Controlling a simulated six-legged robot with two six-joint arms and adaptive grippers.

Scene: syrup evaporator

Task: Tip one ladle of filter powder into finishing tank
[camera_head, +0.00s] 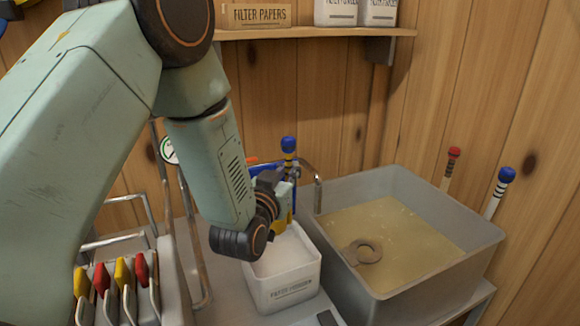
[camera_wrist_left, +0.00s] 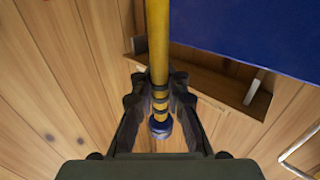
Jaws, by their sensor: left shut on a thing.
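My left gripper (camera_head: 284,190) is shut on the upper part of an upright ladle handle, which is yellow with dark bands and a blue cap (camera_head: 288,145). In the left wrist view the yellow handle (camera_wrist_left: 158,50) runs between the two fingers (camera_wrist_left: 160,105). The handle goes down toward a white, open filter powder tub (camera_head: 287,290) filled with white powder; the ladle's bowl is hidden. The grey finishing tank (camera_head: 478,237) stands to the right of the tub and holds yellowish liquid (camera_head: 395,225). My right gripper is not in view.
A grey ring-shaped piece (camera_head: 365,252) lies at the liquid's surface. A red-topped handle (camera_head: 454,155) and a blue-topped handle (camera_head: 505,178) stand beyond the tank's right side. A wall shelf (camera_head: 320,33) carries a filter papers box (camera_head: 257,15). A rack with coloured pieces (camera_head: 120,275) is lower left.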

